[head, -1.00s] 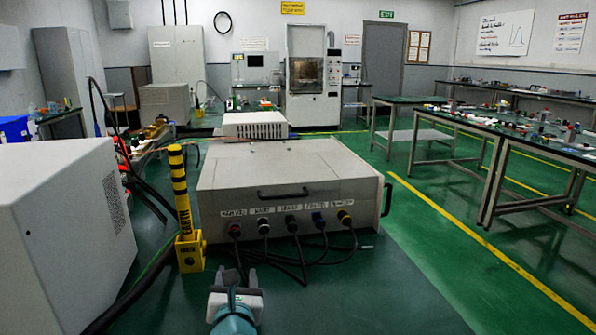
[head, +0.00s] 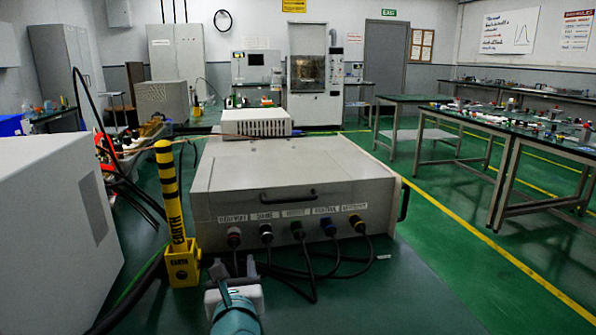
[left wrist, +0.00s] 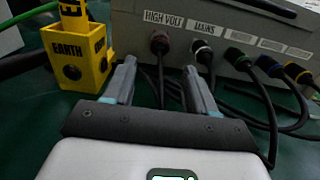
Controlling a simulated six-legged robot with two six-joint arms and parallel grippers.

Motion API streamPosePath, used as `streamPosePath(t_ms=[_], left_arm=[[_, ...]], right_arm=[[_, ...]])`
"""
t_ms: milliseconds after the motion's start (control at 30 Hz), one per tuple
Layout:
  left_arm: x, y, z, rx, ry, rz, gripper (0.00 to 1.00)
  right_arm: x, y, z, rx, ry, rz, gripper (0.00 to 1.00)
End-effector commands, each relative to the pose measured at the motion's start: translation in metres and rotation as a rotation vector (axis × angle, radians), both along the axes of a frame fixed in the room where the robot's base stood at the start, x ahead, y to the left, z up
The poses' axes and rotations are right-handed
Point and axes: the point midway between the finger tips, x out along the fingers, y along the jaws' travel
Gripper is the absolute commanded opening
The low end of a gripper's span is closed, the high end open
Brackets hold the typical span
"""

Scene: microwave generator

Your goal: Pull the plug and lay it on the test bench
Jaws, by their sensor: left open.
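A pale grey box (head: 290,180) has a row of cabled plugs in its front face. The box stands on a dark green top (head: 400,290), which may be the test bench. My left gripper (head: 232,270) is open and empty in front of the box. In the left wrist view its fingers (left wrist: 160,82) point toward the red and white-collared plugs, apart from both. My right gripper is out of view.
A yellow-and-black "EARTH" post (head: 173,205) stands left of the plugs, close to my left gripper. A large pale cabinet (head: 55,220) fills the left. Loose black cables (head: 310,275) hang and lie before the box. The green top is clear at right.

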Motion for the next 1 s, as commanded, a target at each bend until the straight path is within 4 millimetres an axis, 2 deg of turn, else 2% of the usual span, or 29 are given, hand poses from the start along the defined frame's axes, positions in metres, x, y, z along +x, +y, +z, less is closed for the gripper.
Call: streamPosePath(t_ms=[167, 467, 500, 600, 800, 1000], left_arm=[[0.009, 0.002, 0.003, 0.001, 0.002, 0.001, 0.56], [0.052, 0.011, 0.005, 0.001, 0.003, 0.001, 0.56], [0.058, 0.012, -0.003, 0.000, 0.000, 0.002, 0.56], [0.071, 0.015, -0.004, -0.001, -0.001, 0.001, 0.56], [0.088, 0.018, -0.002, 0.000, 0.001, 0.001, 0.56], [0.092, 0.019, -0.001, 0.002, 0.001, 0.000, 0.56]], right_arm=[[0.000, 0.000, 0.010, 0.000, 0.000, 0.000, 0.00], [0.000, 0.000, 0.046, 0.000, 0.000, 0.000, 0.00], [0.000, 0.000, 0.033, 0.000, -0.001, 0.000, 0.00], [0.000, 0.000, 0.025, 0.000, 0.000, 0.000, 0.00], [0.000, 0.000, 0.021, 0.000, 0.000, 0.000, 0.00], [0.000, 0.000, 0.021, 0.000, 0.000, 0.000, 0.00]])
